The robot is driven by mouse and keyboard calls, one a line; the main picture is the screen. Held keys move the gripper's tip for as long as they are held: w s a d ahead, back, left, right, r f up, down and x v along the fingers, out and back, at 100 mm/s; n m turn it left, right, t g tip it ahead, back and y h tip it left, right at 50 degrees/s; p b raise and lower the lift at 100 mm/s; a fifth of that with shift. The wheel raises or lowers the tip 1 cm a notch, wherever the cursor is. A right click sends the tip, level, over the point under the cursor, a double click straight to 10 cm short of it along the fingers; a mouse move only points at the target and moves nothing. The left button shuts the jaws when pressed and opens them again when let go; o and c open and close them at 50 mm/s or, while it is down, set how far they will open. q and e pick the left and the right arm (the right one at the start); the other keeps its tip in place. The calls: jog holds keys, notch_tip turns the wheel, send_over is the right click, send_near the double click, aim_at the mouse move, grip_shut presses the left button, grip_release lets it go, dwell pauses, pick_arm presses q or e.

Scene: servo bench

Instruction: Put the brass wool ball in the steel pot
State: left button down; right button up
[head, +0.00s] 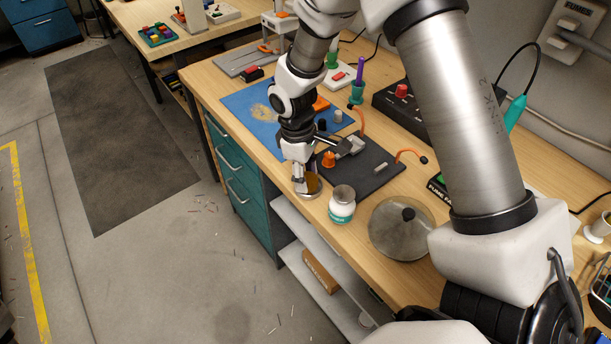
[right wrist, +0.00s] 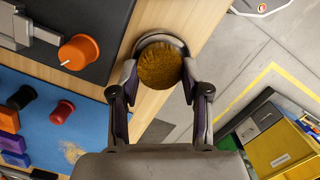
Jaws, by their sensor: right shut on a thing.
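The brass wool ball (right wrist: 160,66) is a round brown-gold ball between the fingers of my right gripper (right wrist: 159,78) in the right wrist view. My right gripper (head: 307,180) is shut on the ball, low at the bench's front edge in the head view. The ball (head: 314,184) is partly hidden there by the fingers. A shallow round metal dish (head: 308,192) shows beneath it; its rim curves behind the ball in the wrist view. A round grey steel lid (head: 392,235) with a black knob lies to the right; I cannot tell whether a pot is under it. My left gripper is not in view.
A dark mat (head: 378,178) with a clamp and an orange knob (head: 328,159) lies behind. The blue mat (head: 240,100) holds small parts. The bench's front edge is close.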

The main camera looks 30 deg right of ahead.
jog(key=o, duration=1.1)
jog(key=shift+s, duration=0.1)
jog(key=shift+s+a, duration=0.1)
jog(key=shift+r, duration=0.2)
notch_tip(320, 180, up, 12)
jog(key=w+b, duration=0.1)
jog(key=shift+w+a+f, duration=0.15)
jog(key=shift+w+a, duration=0.05)
jog(key=shift+a, duration=0.15)
